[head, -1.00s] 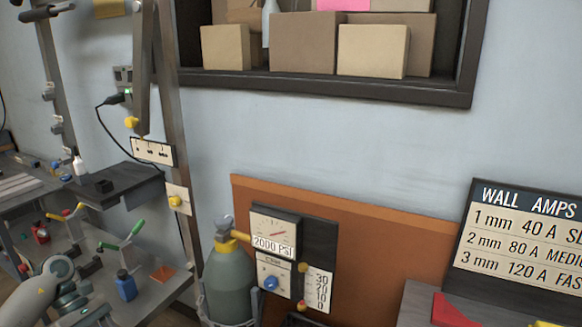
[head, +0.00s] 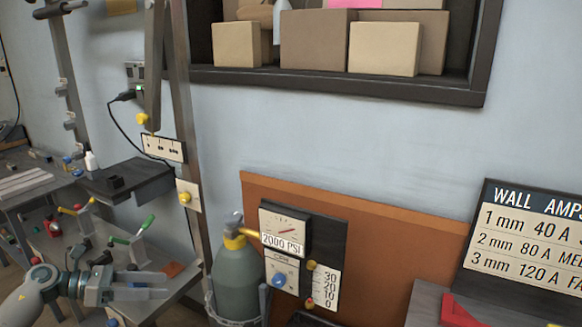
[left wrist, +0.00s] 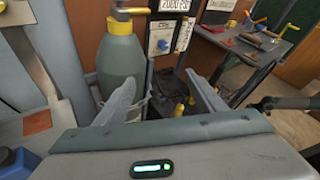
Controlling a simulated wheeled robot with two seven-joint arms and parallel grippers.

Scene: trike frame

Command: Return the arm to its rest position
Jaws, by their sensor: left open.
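My left arm comes in at the lower left of the head view. Its left gripper (head: 150,286) is open and empty, its two fingers pointing right, in front of the low bench and left of the gas cylinder (head: 236,280). In the left wrist view the open fingers (left wrist: 165,100) spread apart with nothing between them. The grey-green gas cylinder (left wrist: 122,62) with its yellow collar stands beyond the left finger there.
The low bench (head: 185,283) carries clamps with green and yellow handles. A gauge panel (head: 284,230) stands beside the cylinder. An orange-brown board (head: 400,235) is behind it. A wall shelf (head: 400,88) holds boxes. A blue bottle (left wrist: 18,160) shows at the lower left of the wrist view.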

